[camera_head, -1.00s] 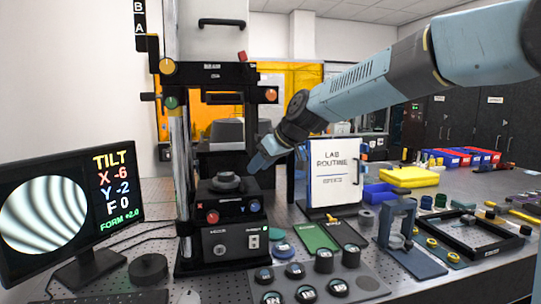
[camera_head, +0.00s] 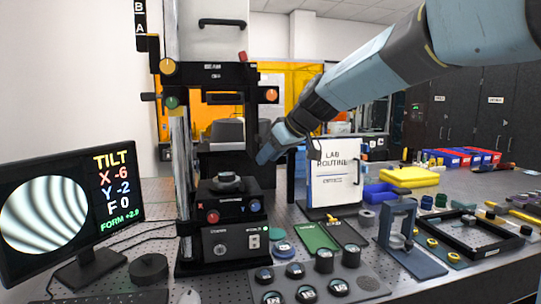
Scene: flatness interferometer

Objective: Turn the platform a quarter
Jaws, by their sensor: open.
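The platform (camera_head: 225,184) is a dark round stage on the black interferometer base (camera_head: 233,242), with a small grey round piece on top. Red and blue knobs sit on the base front below it. My gripper (camera_head: 262,160) is above and to the right of the platform, apart from it, pointing down and left. It is open and empty as far as I can see; its fingertips are small and dark against the instrument.
The "LAB ROUTINE" board (camera_head: 335,180) stands right of the instrument, behind my forearm's line. A grey tray (camera_head: 370,284) of several round pieces lies in front. A blue stand (camera_head: 398,232) and black frame (camera_head: 462,235) are at right. A black disc (camera_head: 148,268) lies at left.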

